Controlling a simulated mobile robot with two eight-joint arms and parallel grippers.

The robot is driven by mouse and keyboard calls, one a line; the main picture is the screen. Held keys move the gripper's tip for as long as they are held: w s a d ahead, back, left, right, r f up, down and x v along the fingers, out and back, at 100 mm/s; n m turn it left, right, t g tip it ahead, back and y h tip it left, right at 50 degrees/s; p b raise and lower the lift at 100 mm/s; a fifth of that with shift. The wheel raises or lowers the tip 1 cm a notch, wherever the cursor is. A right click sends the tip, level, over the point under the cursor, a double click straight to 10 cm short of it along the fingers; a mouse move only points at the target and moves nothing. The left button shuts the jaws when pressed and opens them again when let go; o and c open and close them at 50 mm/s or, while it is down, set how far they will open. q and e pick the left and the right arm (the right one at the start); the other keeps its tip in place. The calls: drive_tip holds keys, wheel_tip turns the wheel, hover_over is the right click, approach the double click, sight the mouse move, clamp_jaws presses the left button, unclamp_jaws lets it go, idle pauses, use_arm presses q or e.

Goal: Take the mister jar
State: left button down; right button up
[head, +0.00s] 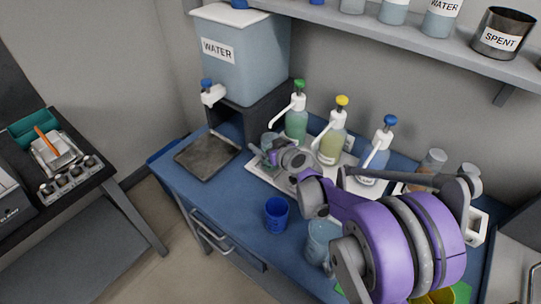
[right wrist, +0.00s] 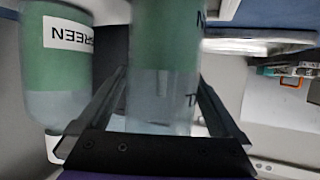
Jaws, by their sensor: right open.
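A clear jar with green contents (right wrist: 165,60) stands between the fingers of my right gripper (right wrist: 155,105) in the right wrist view, which appears upside down. It may be the mister jar; only stray letters of its label show. In the head view, a small clear jar (head: 269,140) shows at the gripper, partly hidden by it. My right gripper (head: 266,157) is open, its fingers on either side of the jar. The green pump bottle (head: 296,124) stands just behind; its label reads GREEN in the wrist view (right wrist: 65,75). My left gripper is not in view.
Yellow (head: 332,140) and blue (head: 377,158) pump bottles stand to the right on a white tray (head: 258,178). A blue cup (head: 276,214) and a clear container (head: 322,240) stand in front. A water tank (head: 240,60) is behind left. A dark metal plate (head: 207,156) lies left.

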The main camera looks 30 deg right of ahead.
sight(266, 135)
clamp_jaws()
idle(0.5)
drive_tip(key=shift+r, duration=0.15)
drive_tip(key=shift+r+p, duration=0.35)
drive_tip(key=shift+r, duration=1.4)
drive_tip(key=w+a+b, duration=0.1)
drive_tip(key=w+a, duration=0.1)
drive_tip(key=a, duration=0.6)
drive_tip(key=w+a+b, duration=0.1)
drive_tip(key=w+a, duration=0.2)
drive_tip(key=a, duration=0.6)
drive_tip(key=shift+f, duration=0.15)
